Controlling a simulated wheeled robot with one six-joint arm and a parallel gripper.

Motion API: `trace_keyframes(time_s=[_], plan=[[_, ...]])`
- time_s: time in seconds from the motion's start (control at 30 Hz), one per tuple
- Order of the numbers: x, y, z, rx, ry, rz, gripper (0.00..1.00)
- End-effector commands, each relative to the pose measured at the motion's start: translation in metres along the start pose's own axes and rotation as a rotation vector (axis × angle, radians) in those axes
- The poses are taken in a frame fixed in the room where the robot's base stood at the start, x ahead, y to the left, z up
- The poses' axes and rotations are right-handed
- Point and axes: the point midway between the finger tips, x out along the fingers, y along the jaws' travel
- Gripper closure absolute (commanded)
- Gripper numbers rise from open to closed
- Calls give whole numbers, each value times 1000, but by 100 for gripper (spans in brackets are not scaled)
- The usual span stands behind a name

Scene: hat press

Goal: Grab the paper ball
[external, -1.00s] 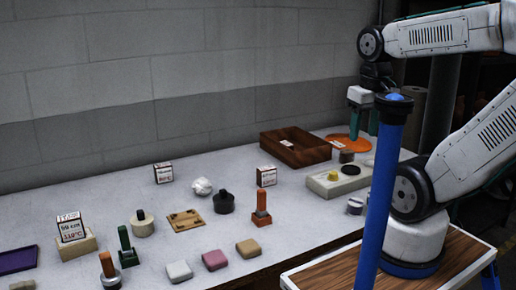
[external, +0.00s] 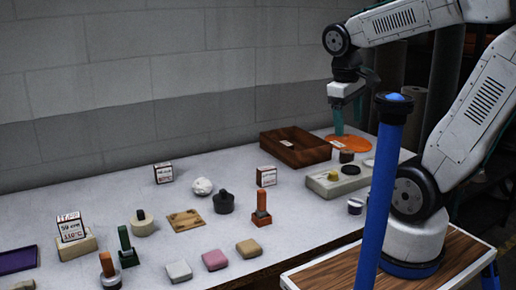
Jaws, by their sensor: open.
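The white crumpled paper ball (external: 202,186) rests on the light grey table, left of the middle of the external view. It lies just behind a black round knobbed piece and a tan wooden board. My gripper (external: 348,128) hangs with its green fingers pointing down over the far right part of the table, near the brown box. It is well to the right of the paper ball and above it. It is open, with nothing seen between the fingers.
The brown open box (external: 295,147) and the orange disc (external: 345,144) lie near my gripper. A black knobbed piece (external: 223,202), a wooden board (external: 186,220) and a small sign (external: 163,172) surround the ball. A blue post (external: 386,195) stands in front of my arm.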

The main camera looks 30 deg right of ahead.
Motion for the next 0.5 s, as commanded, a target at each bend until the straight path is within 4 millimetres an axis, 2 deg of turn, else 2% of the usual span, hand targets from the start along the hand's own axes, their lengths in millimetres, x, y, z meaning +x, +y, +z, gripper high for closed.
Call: trace_keyframes(time_s=[0.03,0.27,0.37,0.5], plan=[[1,-1,-19,-85,-39,36,23],[6,-11,-101,-447,-176,220,23],[13,-25,-140,-605,-232,303,23],[28,-57,-194,-825,-309,427,23]])
